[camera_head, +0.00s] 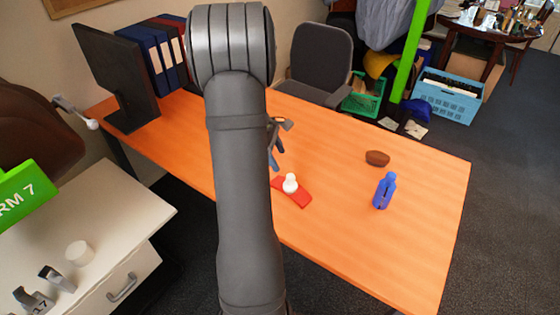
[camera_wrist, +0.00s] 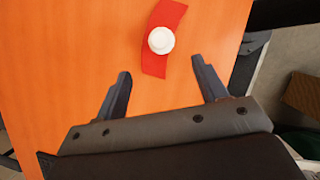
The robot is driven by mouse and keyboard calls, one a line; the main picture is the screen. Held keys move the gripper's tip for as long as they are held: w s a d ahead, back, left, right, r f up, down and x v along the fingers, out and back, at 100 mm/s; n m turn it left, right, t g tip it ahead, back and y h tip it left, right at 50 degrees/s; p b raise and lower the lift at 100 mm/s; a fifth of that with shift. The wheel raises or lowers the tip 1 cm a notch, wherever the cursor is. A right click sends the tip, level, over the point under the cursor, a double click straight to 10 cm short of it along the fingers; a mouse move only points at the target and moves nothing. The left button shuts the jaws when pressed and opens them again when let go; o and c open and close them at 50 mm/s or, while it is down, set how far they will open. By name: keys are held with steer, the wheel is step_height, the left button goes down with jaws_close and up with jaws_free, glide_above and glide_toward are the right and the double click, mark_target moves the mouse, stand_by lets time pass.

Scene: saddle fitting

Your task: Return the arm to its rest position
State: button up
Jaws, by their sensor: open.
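My gripper (camera_wrist: 162,90) is open and empty in the wrist view, with its two dark fingers spread apart above the orange table (camera_wrist: 60,60). A white round-topped piece (camera_wrist: 161,40) sits on a red curved strip (camera_wrist: 155,68) beyond the fingertips, not touching them. In the head view the same white piece (camera_head: 290,184) stands on the red strip (camera_head: 300,196) near the table's front edge. My gripper shows there partly, behind my grey arm (camera_head: 245,200), with its fingers (camera_head: 275,160) pointing down beside the red strip. Much of the gripper is hidden by the arm.
A black monitor (camera_head: 118,80) and several binders (camera_head: 155,55) are at the left back. A chair (camera_head: 320,60) is behind the table. The table's right part is mostly clear.

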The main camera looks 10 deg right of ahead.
mark_target(291, 176)
steer(key=shift+f, duration=0.1)
steer(key=x, duration=1.1)
steer(key=shift+d+f, duration=0.2)
steer(key=shift+f, duration=0.15)
steer(key=shift+r, duration=1.6)
steer(key=shift+f, duration=0.1)
